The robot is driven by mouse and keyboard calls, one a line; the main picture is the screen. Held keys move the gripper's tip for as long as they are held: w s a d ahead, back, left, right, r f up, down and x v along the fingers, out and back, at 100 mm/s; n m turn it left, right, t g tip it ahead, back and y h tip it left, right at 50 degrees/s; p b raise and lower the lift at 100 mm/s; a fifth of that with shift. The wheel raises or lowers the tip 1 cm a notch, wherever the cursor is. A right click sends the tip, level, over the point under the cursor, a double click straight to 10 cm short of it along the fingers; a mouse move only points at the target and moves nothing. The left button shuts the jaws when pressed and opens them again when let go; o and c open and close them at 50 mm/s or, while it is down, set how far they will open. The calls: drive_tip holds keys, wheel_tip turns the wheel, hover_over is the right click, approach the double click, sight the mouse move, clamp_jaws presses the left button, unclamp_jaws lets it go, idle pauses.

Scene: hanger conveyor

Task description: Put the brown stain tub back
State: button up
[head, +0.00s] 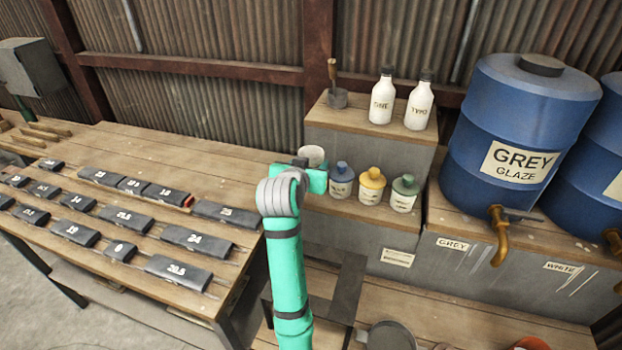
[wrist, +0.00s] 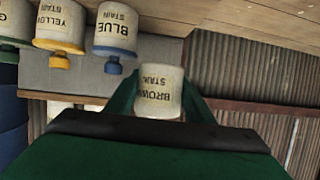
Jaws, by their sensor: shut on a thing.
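The brown stain tub (wrist: 160,93), a pale tub with a "BROWN STAIN" label, is held between the fingers of my gripper (wrist: 158,100) in the wrist view, where it appears upside down. In the head view my gripper (head: 300,172) is at the left end of the low shelf step, and the pale tub (head: 312,156) shows just behind it. The blue stain tub (head: 342,181), yellow stain tub (head: 371,187) and green-capped tub (head: 404,194) stand in a row to the right of my gripper. I cannot tell whether the held tub touches the shelf.
Two white bottles (head: 400,103) and a small pot with a handle (head: 336,97) stand on the upper step. A blue "GREY GLAZE" drum (head: 518,120) with a brass tap is at the right. A wooden table (head: 150,150) with numbered dark blocks is at the left.

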drive_tip(key=w+f, duration=0.2)
drive_tip(key=f, duration=0.1)
drive_tip(key=w+f, duration=0.1)
drive_tip(key=f, duration=0.1)
drive_tip(key=shift+w+a, duration=0.1)
drive_tip(key=shift+w, duration=0.3)
drive_tip(key=shift+f, duration=1.6)
drive_tip(key=shift+f, duration=0.1)
drive_tip(key=o, duration=0.9)
drive_tip(key=v, duration=1.2)
